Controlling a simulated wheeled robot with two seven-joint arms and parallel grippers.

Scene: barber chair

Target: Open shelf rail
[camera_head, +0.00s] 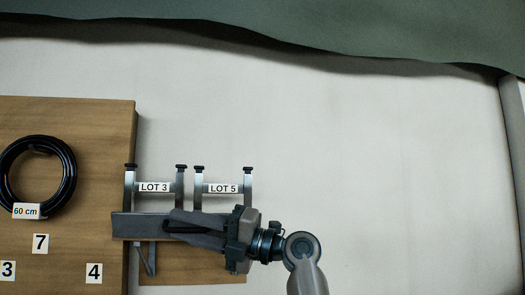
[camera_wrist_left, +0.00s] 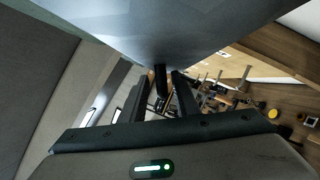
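My left gripper (camera_head: 185,226) lies across the front of the two metal brackets in the head view, its fingers pointing left. A long grey bar (camera_head: 130,226), which may be the shelf rail, runs beside the fingers. In the left wrist view my left gripper (camera_wrist_left: 160,78) has its two dark fingers apart. A short dark peg (camera_wrist_left: 160,82) shows between them, below a large smooth grey surface (camera_wrist_left: 165,28). I cannot tell whether the fingers touch it. My right gripper is not in view.
Upright brackets labelled LOT 3 (camera_head: 154,187) and LOT 5 (camera_head: 223,188) stand behind the gripper. A wooden board (camera_head: 100,130) on the left carries a black coil (camera_head: 69,180) tagged 60 cm and number tags. The pale surface (camera_head: 380,150) on the right is clear.

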